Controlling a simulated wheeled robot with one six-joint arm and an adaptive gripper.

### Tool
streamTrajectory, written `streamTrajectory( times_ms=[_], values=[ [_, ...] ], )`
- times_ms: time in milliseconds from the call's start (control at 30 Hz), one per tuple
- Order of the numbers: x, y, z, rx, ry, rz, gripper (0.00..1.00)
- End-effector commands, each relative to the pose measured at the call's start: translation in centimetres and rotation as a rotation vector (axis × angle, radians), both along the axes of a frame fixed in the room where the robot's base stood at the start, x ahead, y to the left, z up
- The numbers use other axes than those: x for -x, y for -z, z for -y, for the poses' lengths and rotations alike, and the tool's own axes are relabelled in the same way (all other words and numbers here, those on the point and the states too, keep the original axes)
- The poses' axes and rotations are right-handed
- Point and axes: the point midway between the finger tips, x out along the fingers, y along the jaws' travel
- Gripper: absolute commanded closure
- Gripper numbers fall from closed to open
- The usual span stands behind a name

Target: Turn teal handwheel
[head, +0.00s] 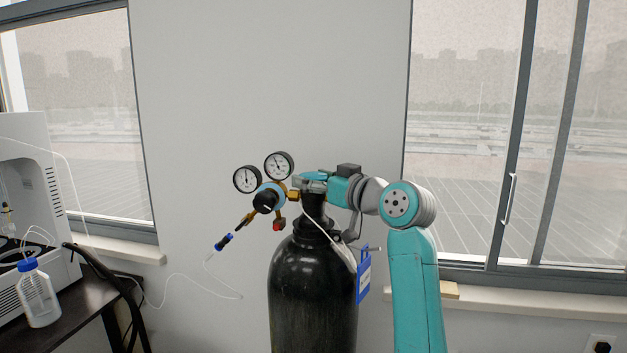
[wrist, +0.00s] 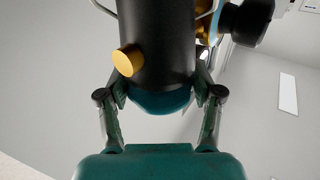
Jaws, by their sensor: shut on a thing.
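The teal handwheel (head: 316,175) sits on top of the black gas cylinder's (head: 312,295) valve in the head view. My gripper (head: 313,184) reaches in from the right at the height of the handwheel, partly hiding it. In the wrist view the handwheel (wrist: 160,103) shows as a rounded teal edge below the black neck (wrist: 158,45). The fingers of my gripper (wrist: 160,88) stand on either side of it and are shut on it. The exact contact points are partly hidden.
Two round gauges (head: 247,179) (head: 279,165) and a regulator with a black knob (head: 265,201) sit left of the valve. A blue tag (head: 363,277) hangs at the cylinder's right side. A table (head: 70,320) with a bottle (head: 39,295) stands at the left.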

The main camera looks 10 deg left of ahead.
Motion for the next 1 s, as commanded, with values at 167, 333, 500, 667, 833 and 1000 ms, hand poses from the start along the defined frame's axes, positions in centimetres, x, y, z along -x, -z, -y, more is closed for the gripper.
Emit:
streamTrajectory(
  times_ms=[167,333,500,667,833,1000],
  values=[
    [0.0,0.06,-0.06,0.001,0.013,0.0,0.69],
    [0.06,0.12,-0.23,0.003,0.065,-0.001,0.69],
    [0.08,0.1,-0.3,0.003,0.171,-0.001,0.69],
    [0.11,0.12,-0.35,0.002,0.304,0.0,0.69],
    [0.1,0.09,-0.41,0.001,0.458,-0.002,0.69],
    [0.08,0.09,-0.44,0.002,0.612,-0.003,0.69]
  ],
)
